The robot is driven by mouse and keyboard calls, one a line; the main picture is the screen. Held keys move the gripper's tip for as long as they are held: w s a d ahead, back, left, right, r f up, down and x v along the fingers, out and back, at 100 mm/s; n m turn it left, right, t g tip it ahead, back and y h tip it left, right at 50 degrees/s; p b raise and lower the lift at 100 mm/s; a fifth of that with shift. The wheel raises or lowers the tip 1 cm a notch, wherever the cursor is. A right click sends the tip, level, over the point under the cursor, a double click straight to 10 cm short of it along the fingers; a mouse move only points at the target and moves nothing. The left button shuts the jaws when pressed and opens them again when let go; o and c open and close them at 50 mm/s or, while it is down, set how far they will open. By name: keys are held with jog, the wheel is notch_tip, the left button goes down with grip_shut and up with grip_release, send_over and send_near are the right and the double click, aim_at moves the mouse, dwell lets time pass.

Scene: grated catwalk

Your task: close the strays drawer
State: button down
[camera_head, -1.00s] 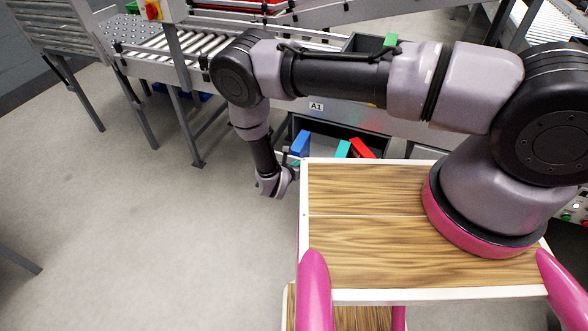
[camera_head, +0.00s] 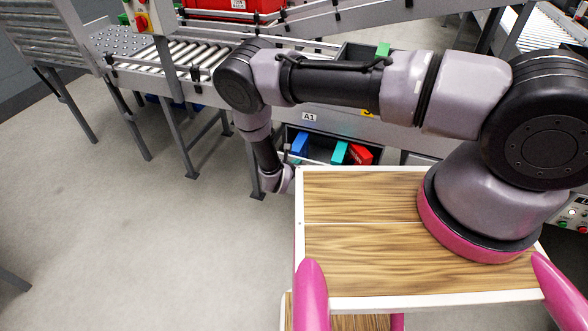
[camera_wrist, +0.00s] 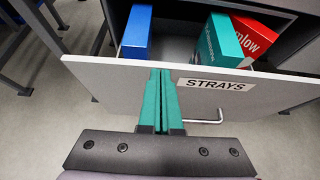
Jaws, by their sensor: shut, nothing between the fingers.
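The strays drawer shows in the wrist view as a grey-white front panel (camera_wrist: 115,82) with a "STRAYS" label (camera_wrist: 215,84) and a bar handle (camera_wrist: 207,120). It stands open, and its inside shows behind the panel. In it are a blue box (camera_wrist: 136,33), a teal box (camera_wrist: 219,42) and a red box (camera_wrist: 255,38). My gripper (camera_wrist: 160,75) is shut and empty, with its green fingers at the panel's upper part, left of the label. Whether they touch the panel I cannot tell. In the head view the drawer's boxes (camera_head: 340,152) show beyond my tabletop, and my gripper's tips are hidden.
A conveyor station with an "A1" label (camera_head: 309,117) stands above the drawer. A roller conveyor (camera_head: 180,58) runs to the left, with metal legs (camera_head: 183,140) below. A red crate (camera_head: 235,8) sits at the back. The floor (camera_head: 150,240) at left is clear.

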jog(key=w+d, duration=0.3)
jog(key=w, duration=0.5)
jog(key=w+d, duration=0.3)
jog(key=w, duration=0.5)
jog(key=shift+w, duration=0.25)
